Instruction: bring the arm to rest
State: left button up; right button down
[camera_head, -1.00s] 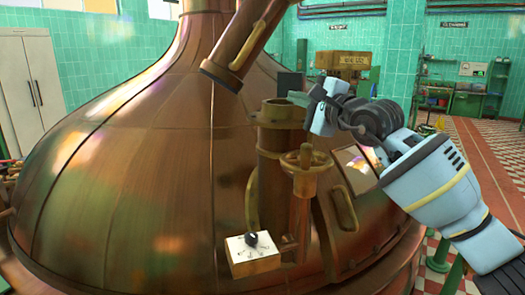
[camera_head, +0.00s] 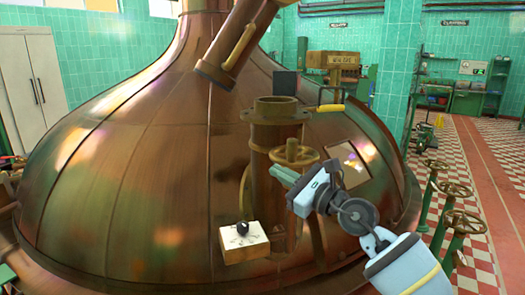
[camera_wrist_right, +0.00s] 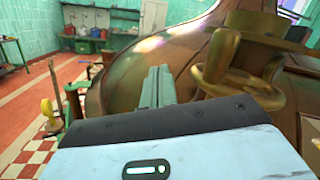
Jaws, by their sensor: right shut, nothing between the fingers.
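My right gripper (camera_head: 280,178) is in front of the copper kettle (camera_head: 130,160), just below and beside a brass handwheel (camera_head: 294,153) in the head view. Its fingers are together with nothing between them. In the right wrist view the closed fingers (camera_wrist_right: 158,86) point away from the camera, with the handwheel (camera_wrist_right: 220,58) to their right. I cannot tell whether the gripper touches the wheel's post. My left gripper is in neither view.
A white box with a black knob (camera_head: 243,240) sits low on the kettle's front. An open pipe flange (camera_head: 276,108) rises behind the handwheel. Several valve wheels (camera_head: 452,190) stand at the right. The red aisle floor (camera_head: 470,170) beyond them is clear.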

jog(key=s+d+f+m+t+h+p, duration=0.1)
jog(key=s+d+f+m+h, duration=0.2)
jog(key=s+f+m, duration=0.55)
jog(key=s+d+f+m+t+h, duration=0.1)
jog(key=s+d+f+m+h, duration=0.25)
jog(key=f+m, duration=0.95)
jog(key=s+d+f+m+t+h+p, duration=0.1)
jog(key=s+d+f+m+h, duration=0.2)
jog(key=s+f+m, duration=0.6)
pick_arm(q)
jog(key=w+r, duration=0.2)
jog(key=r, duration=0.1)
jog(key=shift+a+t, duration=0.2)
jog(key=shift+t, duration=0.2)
pick_arm(e)
jog(key=s+d+f+m+g+h, duration=0.1)
jog(key=s+d+f+m+g, duration=0.1)
jog(key=s+f+m, duration=0.3)
jog(key=s+d+f+m+g+h, duration=0.1)
jog(key=s+f+m, duration=0.5)
jog(key=s, duration=0.7)
jog(key=s+d+f+m+g+h, duration=0.1)
jog(key=s+d+f+m+g, duration=0.2)
jog(key=s+f+m, duration=0.3)
jog(key=s+g, duration=0.1)
jog(key=s, duration=0.2)
jog(key=shift+s+d+f+g, duration=0.15)
jog(key=shift+s+f+g, duration=0.1)
jog(key=shift+g, duration=0.05)
